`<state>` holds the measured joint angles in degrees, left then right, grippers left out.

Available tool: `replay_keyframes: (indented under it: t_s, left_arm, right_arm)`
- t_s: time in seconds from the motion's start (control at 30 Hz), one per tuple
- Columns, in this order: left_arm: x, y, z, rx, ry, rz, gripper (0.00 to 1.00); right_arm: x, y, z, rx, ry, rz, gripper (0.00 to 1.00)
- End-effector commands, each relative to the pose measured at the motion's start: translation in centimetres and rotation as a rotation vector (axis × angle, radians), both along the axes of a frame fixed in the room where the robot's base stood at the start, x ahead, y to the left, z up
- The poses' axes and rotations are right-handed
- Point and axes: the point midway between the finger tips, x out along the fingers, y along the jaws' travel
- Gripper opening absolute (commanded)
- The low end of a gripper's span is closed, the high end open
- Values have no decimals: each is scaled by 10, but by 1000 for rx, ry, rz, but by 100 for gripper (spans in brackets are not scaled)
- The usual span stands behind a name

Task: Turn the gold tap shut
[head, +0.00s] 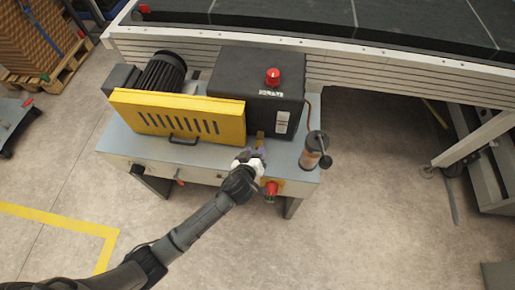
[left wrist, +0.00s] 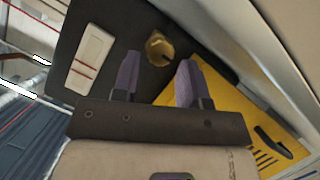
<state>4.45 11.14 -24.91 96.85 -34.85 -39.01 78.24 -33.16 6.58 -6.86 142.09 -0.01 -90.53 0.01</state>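The gold tap (head: 260,138) is a small brass-coloured piece at the front of the black housing, beside the right end of the yellow guard. In the left wrist view the gold tap (left wrist: 159,47) appears round, between and just beyond my fingertips. My left gripper (head: 257,153) reaches in from the front, close to the tap. In the left wrist view, the purple fingers of my left gripper (left wrist: 159,62) are spread apart with nothing between them. I cannot tell whether either finger touches the tap. My right gripper is in neither view.
The yellow slotted guard (head: 178,117) lies left of the tap, and the black housing (head: 258,85) with a red light stands behind it. A cylinder with a crank (head: 315,150) stands to the right. A red button (head: 271,188) is on the front. Open floor lies in front.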

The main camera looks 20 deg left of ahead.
Motion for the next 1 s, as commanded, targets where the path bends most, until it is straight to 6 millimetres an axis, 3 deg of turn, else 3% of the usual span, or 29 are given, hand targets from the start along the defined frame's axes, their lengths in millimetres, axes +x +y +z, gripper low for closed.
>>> replay_keyframes:
  t_s: [0.23, 0.67, 1.0]
  left_arm:
    - [22, 1, -8, 1, -1, -1, 40]
    - [27, 1, -10, 1, 0, 0, 40]
    - [27, 1, -10, 1, 0, 0, 8]
  right_arm:
    - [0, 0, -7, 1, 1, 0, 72]
    - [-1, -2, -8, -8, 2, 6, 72]
    - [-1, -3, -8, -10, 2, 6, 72]
